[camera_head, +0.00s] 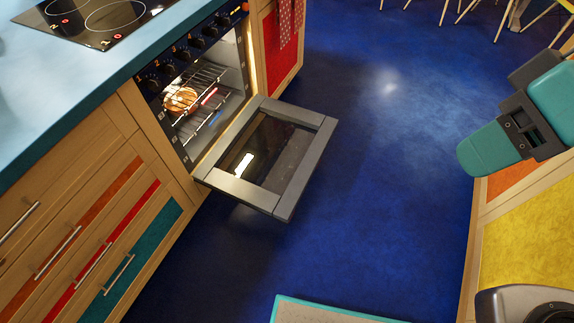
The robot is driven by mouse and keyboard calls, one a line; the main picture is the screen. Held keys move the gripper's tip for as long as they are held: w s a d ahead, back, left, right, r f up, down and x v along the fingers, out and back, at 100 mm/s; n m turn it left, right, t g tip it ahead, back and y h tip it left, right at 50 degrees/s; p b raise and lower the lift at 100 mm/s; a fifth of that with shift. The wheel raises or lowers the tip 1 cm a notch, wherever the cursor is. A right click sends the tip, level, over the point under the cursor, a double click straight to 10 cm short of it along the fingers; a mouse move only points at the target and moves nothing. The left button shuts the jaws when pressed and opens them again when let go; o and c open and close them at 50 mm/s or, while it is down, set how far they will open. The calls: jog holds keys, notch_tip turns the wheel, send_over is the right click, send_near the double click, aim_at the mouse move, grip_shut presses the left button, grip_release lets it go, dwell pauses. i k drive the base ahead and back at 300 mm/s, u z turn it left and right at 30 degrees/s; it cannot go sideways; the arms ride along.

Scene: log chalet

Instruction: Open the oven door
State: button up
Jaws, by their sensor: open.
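The oven (195,85) is built into the wooden counter at the upper left. Its door (229,187) is folded down and stands out over the floor, roughly level, with a grey frame around a dark glass pane. The oven's inside is lit, and a round baked dish (180,100) sits on a wire rack. A row of knobs runs along the top of the oven front. Teal and dark parts at the right edge look like my arm, well away from the door.
Wooden drawers (90,255) with bar handles line the left side under a blue counter (60,75) with a black cooktop (95,18). Blue floor (385,190) is clear right of the door. A cabinet with a yellow panel (530,235) stands at the right. Chair legs show at the top right.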

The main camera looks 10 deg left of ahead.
aim_at(281, 209)
jog(key=u, duration=0.1)
jog(key=i, duration=0.95)
jog(key=z, duration=0.4)
